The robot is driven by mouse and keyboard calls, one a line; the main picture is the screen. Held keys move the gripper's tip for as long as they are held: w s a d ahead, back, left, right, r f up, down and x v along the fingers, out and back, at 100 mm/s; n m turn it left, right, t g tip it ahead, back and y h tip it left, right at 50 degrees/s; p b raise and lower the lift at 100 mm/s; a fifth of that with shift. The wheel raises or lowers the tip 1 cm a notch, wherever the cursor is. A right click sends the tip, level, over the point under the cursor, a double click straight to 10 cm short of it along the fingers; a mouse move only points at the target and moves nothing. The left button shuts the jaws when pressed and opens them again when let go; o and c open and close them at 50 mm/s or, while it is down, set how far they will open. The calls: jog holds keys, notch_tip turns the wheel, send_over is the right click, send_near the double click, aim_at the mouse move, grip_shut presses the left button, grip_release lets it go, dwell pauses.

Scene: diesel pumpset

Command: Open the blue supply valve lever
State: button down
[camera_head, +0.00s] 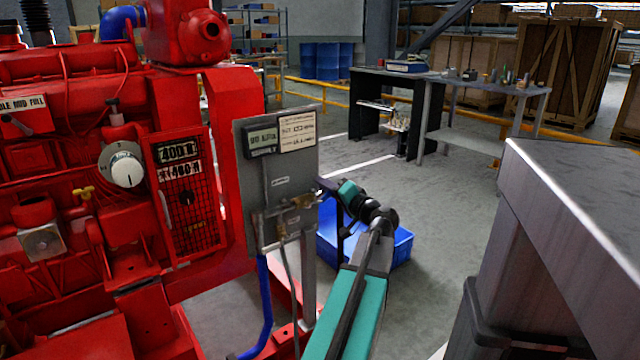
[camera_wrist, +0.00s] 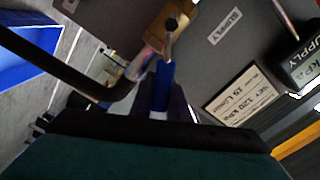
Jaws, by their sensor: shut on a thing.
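The blue supply valve lever (camera_wrist: 163,84) shows in the wrist view, running down from a brass valve body (camera_wrist: 172,26) on a grey panel. A "SUPPLY" label (camera_wrist: 225,27) is beside the valve. My gripper (camera_wrist: 168,106) is shut on the lever's lower end, and its dark body hides the jaws in part. In the head view, my gripper (camera_head: 322,188) is at the right edge of the grey gauge panel (camera_head: 250,190), next to the brass fitting (camera_head: 301,202). The lever is too small to make out there.
The red diesel engine (camera_head: 110,190) fills the left. A blue hose (camera_head: 265,300) hangs below the panel. A blue bin (camera_head: 402,246) is on the floor behind my arm. A grey cabinet (camera_head: 550,220) stands at the right, with open floor between.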

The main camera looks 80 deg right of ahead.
jog(key=shift+w+a+f, duration=0.1)
jog(key=shift+w+f, duration=0.1)
jog(key=shift+f, duration=0.05)
jog(key=c, duration=1.7)
grip_release()
jog(key=shift+s, duration=0.1)
jog(key=shift+s, duration=0.1)
